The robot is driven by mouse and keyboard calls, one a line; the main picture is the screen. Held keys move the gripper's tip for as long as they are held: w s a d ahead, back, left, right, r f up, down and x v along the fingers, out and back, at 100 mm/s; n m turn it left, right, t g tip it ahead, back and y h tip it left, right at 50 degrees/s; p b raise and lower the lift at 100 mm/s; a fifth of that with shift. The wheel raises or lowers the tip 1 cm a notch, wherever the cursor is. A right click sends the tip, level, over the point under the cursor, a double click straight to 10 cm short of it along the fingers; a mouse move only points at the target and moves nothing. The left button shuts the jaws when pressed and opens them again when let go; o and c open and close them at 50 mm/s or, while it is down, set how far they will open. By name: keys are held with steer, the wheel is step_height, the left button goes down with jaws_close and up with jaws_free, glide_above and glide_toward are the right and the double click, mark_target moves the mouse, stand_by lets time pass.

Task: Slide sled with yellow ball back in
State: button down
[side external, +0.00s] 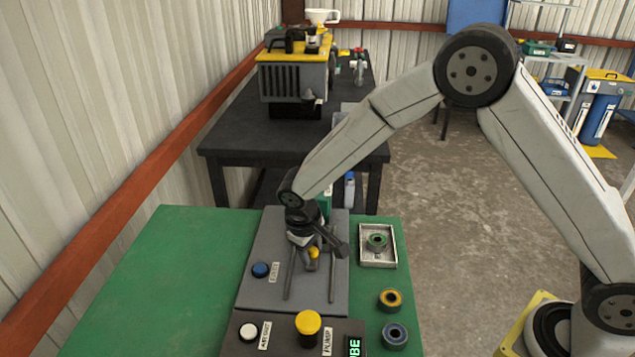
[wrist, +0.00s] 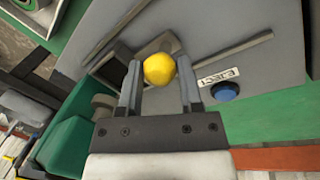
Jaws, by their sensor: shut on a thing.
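The yellow ball (wrist: 159,69) sits between the two fingers of my gripper (wrist: 158,88), which is shut on it. In the side external view the ball (side external: 313,253) shows just below my gripper (side external: 312,262), over the grey plate (side external: 262,235). The sled (wrist: 112,65) appears as a dark frame beside the ball in the wrist view; its body is largely hidden by the fingers. Two dark parallel rails (side external: 289,275) run along the plate on either side of the ball. A blue button (side external: 261,270) labelled EJECT (wrist: 219,77) lies left of the rails.
In front is a dark panel with a white button (side external: 248,331), a yellow pump knob (side external: 308,322) and a green display (side external: 354,347). To the right stand a tray (side external: 378,258) with a ring and two loose rings (side external: 390,300). The green tabletop (side external: 165,270) at left is clear.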

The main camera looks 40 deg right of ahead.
steer(key=shift+w+d+r, duration=0.1)
steer(key=shift+w+d, duration=0.15)
steer(key=shift+c, duration=1.8)
jaws_free()
steer(key=shift+o, duration=0.5)
steer(key=shift+s+a, duration=0.1)
steer(key=shift+s+a+r, duration=0.1)
steer(key=shift+a+r, duration=0.15)
steer(key=shift+r, duration=1)
steer(key=shift+w+a+r, duration=0.1)
steer(key=shift+a+r, duration=0.1)
steer(key=shift+r, duration=1.1)
steer(key=shift+s+a+r, duration=0.1)
steer(key=shift+a+r, duration=0.15)
steer(key=shift+r, duration=1)
steer(key=shift+s+d, duration=0.1)
steer(key=s+d+m+t+y, duration=0.2)
steer(key=s+d, duration=1)
steer(key=s, duration=0.5)
